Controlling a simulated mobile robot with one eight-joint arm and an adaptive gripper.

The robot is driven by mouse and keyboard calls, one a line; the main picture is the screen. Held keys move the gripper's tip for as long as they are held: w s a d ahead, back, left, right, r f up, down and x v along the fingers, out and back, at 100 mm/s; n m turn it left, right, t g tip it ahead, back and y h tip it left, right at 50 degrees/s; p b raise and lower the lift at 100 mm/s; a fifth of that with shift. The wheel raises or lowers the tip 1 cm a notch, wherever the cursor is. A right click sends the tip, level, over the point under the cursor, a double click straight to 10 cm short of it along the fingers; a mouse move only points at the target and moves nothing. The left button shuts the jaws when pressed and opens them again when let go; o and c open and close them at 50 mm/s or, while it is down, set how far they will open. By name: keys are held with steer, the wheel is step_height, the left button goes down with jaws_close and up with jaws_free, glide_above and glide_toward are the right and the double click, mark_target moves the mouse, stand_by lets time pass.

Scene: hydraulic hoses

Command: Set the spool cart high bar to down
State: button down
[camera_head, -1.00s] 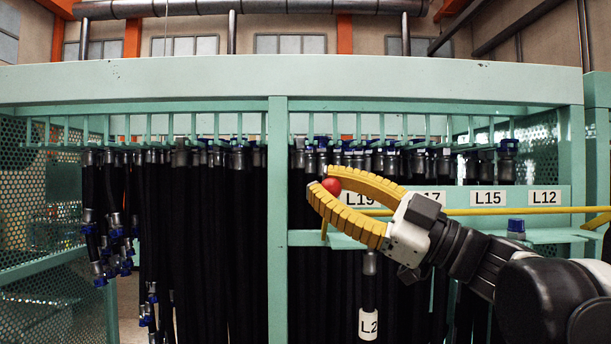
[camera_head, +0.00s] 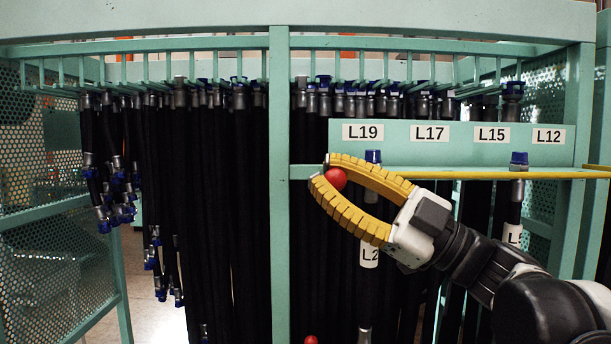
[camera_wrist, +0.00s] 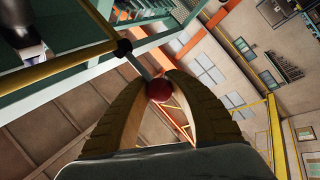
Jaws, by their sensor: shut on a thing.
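The spool cart high bar (camera_head: 500,174) is a thin yellow bar running level across the right bay of the green rack, just below the label plate. It also shows in the wrist view (camera_wrist: 62,68), with a dark joint and a short grey rod leading to a red knob (camera_wrist: 159,91). My gripper (camera_head: 327,168) has its yellow ribbed fingers shut around this red knob (camera_head: 336,179), left of the bar's visible length. The fingers hide the bar's left end in the head view. In the wrist view my gripper (camera_wrist: 160,82) has the knob between its fingertips.
The green rack (camera_head: 279,200) holds many black hoses (camera_head: 220,210) hanging close behind my gripper. A white label plate row reads L19 (camera_head: 362,132) to L12. A second red knob (camera_head: 311,340) shows at the bottom edge. Blue-capped hose ends stand along the ledge.

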steer(key=shift+s+d+f, duration=0.2)
steer(key=shift+d+f, duration=0.1)
steer(key=shift+f, duration=0.2)
steer(key=c, duration=1.3)
jaws_free()
steer(key=shift+o, duration=1)
steer(key=shift+s+d+r, duration=0.15)
steer(key=shift+d, duration=0.05)
steer(key=shift+a, duration=0.1)
steer(key=v, duration=1.2)
